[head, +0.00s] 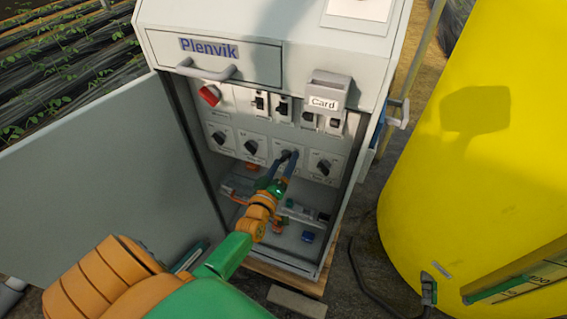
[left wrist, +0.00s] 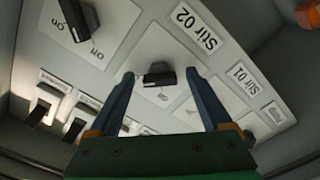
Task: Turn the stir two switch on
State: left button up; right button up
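The switch panel is inside the open cabinet. The stir two switch is a dark rotary knob (left wrist: 158,76), third from the left in the lower row in the head view (head: 285,154). Its label, "Stir 02" (left wrist: 193,27), appears upside down in the left wrist view. My left gripper (head: 289,158) is at this knob, its two blue fingers (left wrist: 159,74) on either side of it with gaps visible. It is open. The fingers partly hide the knob in the head view. The neighbouring label reads "Stir 01" (left wrist: 241,80). My right gripper is not in view.
Similar knobs flank it, one to the left (head: 250,147) and one to the right (head: 322,167). A red switch (head: 209,95) and a "Card" holder (head: 325,92) are above. The cabinet door (head: 110,165) stands open at left. A yellow tank (head: 480,150) stands at right.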

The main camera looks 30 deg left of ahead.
pick_arm(q)
jog(key=v, duration=0.7)
jog(key=shift+p, duration=0.4)
jog(key=s+d+f+m+g+h, duration=0.1)
jog(key=s+d+f+m+g, duration=0.2)
jog(key=s+f, duration=0.3)
jog(key=s+d+f+m+g+h+p, duration=0.1)
jog(key=s+d+f+m+g+h, duration=0.15)
jog(key=f, duration=0.65)
jog(key=s+d+f+m+g+h, duration=0.1)
jog(key=s+d+f+m+g, duration=0.3)
jog(key=f, duration=0.3)
jog(key=s+f+m+g, duration=0.2)
jog(key=s+f+g, duration=0.1)
jog(key=s, duration=0.7)
jog(key=s+f+m+g, duration=0.2)
jog(key=s+f+g, duration=0.2)
jog(key=s, duration=0.5)
jog(key=shift+s+a+f+m+p, duration=0.35)
jog(key=shift+s+a, duration=0.05)
jog(key=shift+a, duration=0.05)
